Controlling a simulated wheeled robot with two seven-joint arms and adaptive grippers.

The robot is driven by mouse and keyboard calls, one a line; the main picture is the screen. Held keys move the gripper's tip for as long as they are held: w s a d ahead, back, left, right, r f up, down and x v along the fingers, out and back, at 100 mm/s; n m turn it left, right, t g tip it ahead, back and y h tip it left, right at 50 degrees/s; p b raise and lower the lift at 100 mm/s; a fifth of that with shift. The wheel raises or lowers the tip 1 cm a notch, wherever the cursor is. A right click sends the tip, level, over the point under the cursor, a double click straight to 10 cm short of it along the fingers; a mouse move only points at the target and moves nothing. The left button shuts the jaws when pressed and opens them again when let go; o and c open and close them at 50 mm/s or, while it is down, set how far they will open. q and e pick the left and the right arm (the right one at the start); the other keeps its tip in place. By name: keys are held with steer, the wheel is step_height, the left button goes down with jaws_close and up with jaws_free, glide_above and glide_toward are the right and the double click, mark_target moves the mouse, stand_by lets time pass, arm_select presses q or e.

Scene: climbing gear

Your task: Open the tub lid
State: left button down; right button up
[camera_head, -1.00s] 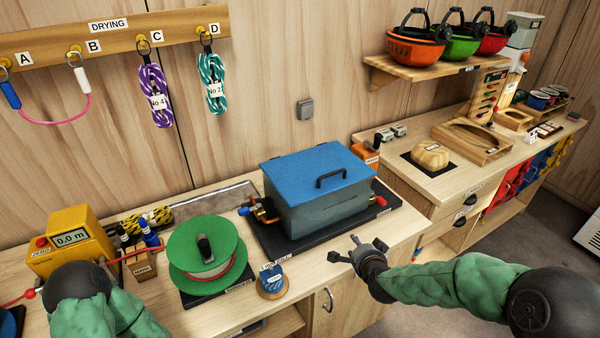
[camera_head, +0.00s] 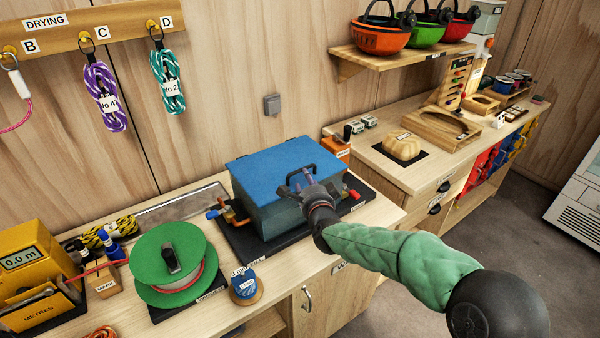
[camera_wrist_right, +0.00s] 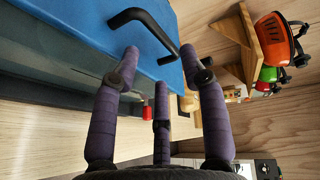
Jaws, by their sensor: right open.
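The tub (camera_head: 275,212) is a grey-blue box with a flat blue lid (camera_head: 265,170), which lies closed on top. A black bar handle (camera_head: 318,168) stands on the lid near its right front; in the right wrist view the handle (camera_wrist_right: 150,30) shows just beyond my fingers. My right gripper (camera_head: 300,184) is at the tub's front right, its fingers spread open and empty close to the handle and lid edge. In the right wrist view the fingers (camera_wrist_right: 165,75) are apart, with nothing between them. I cannot tell whether a finger touches the lid. My left gripper is out of view.
The tub stands on a black mat (camera_head: 240,243) with taps at its sides. A green reel (camera_head: 168,258) and a small blue spool (camera_head: 245,283) stand to its left. Helmets sit on a wall shelf (camera_head: 400,58). A counter with a wooden tray (camera_head: 450,130) is at right.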

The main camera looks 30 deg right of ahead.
steer(key=shift+b+x, duration=0.4)
steer(key=shift+x, duration=3.35)
steer(key=shift+d, duration=0.1)
jaws_close()
